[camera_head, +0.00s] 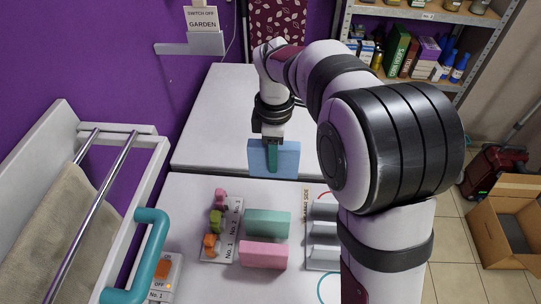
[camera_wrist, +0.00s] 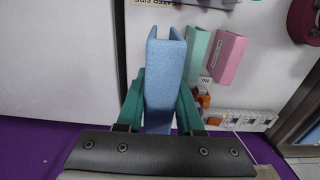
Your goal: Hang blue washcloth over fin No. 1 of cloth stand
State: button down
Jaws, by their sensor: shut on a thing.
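The blue washcloth (camera_head: 288,160) is a folded piece over the rear part of the white worktop. In the wrist view the blue washcloth (camera_wrist: 165,75) is a long folded channel between the two green fingers. My gripper (camera_head: 272,157) is shut on it, and the fingers of my gripper (camera_wrist: 160,103) press its two sides. A ridged pale grey piece (camera_head: 323,229), which may be the cloth stand, lies front right of the washcloth, partly hidden by my arm. I cannot read fin numbers on it. The washcloth is apart from it.
A teal folded cloth (camera_head: 268,222) and a pink one (camera_head: 263,256) stand left of the ridged piece. A numbered strip (camera_head: 232,228) with small coloured parts is beside them. A switch box (camera_head: 164,272) and a white rail frame with a towel (camera_head: 62,225) are at left.

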jog(key=s+d+r, duration=0.2)
jog(key=s+d, duration=1.1)
jog(key=d, duration=0.2)
jog(key=shift+s, duration=0.4)
jog(key=shift+d, duration=0.1)
jog(key=shift+f, duration=3.4)
jog(key=shift+f, duration=5.15)
jog(key=shift+c, duration=2.3)
grip_release()
